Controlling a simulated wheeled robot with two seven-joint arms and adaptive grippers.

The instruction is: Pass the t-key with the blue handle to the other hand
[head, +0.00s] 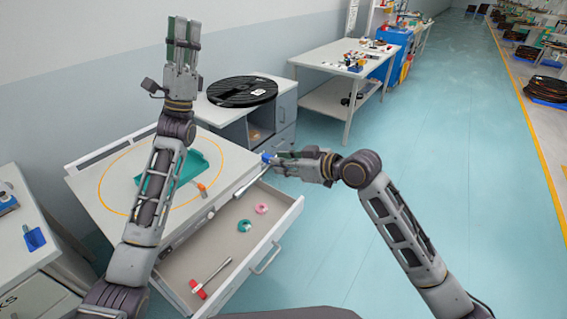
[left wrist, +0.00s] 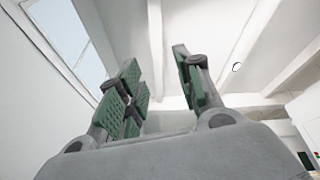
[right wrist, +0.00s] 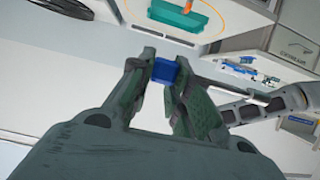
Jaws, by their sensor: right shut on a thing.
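The t-key's blue handle (head: 267,157) is between the fingertips of my right gripper (head: 276,163), which is shut on it. Its metal shaft (head: 245,188) slants down and left over the open drawer. In the right wrist view the blue handle (right wrist: 164,70) sits between the fingers and the shaft (right wrist: 230,87) runs to the right. My left gripper (head: 184,34) is raised high, fingers pointing up, well apart from the key. In the left wrist view its fingers (left wrist: 160,88) are spread with nothing between them.
The open drawer (head: 283,235) holds a red-handled t-key (head: 208,279), a pink ring (head: 261,208) and a teal ring (head: 244,226). A teal tray (head: 196,165) and an orange piece (head: 202,187) are on the worktop. A black reel (head: 242,91) lies on the cabinet behind.

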